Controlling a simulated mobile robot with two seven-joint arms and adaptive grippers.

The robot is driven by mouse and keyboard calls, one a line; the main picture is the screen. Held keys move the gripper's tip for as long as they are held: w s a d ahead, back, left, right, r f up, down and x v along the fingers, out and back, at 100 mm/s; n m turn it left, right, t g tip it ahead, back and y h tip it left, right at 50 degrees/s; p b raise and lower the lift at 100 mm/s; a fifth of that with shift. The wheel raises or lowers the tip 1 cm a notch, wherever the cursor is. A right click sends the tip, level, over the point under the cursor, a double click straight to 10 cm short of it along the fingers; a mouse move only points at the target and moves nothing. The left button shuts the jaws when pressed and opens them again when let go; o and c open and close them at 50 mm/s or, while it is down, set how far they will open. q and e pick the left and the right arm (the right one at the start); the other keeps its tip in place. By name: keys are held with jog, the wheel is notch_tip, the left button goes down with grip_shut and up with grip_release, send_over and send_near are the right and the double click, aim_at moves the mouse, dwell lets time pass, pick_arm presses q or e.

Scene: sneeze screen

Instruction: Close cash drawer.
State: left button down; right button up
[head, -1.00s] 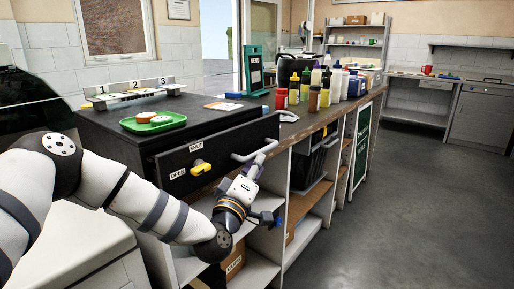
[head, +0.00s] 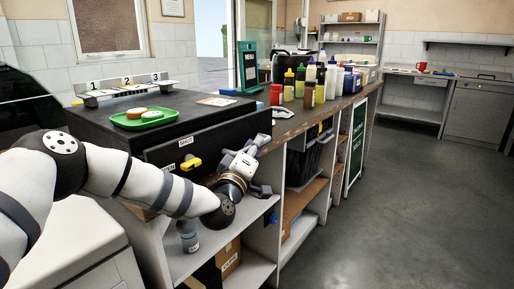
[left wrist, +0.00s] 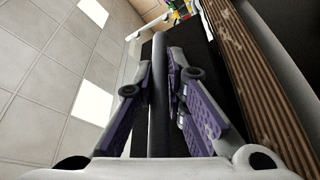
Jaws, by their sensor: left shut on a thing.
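The black cash drawer front (head: 213,142) is on the side of the dark counter unit in the head view. It carries a SHUT label, a second label partly behind my arm, and a yellow knob (head: 191,164). How far the drawer stands out is hard to tell. My left gripper (head: 256,146) is at the right end of the drawer front. In the left wrist view its purple-padded fingers (left wrist: 162,75) are shut on a dark bar, the drawer handle (left wrist: 160,110). The handle is mostly hidden by the gripper in the head view. My right gripper is not in view.
A green tray (head: 150,119) with round food sits on the unit. Bottles (head: 309,86) stand along the counter to the right. Open shelves below hold a cardboard box (head: 229,258) and a grey-blue bottle (head: 188,236). The floor at right is clear.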

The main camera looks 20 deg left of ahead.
aim_at(242, 143)
pick_arm(q)
jog(key=a, duration=0.1)
jog(key=w+a, duration=0.1)
jog(key=a, duration=0.2)
jog(key=shift+w+b, duration=0.25)
jog(key=shift+b, duration=0.05)
jog(key=c, duration=1.9)
grip_release()
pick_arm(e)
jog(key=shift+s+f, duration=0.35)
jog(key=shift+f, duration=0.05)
pick_arm(q)
jog(key=v, duration=1.2)
jog(key=shift+s+d, duration=0.1)
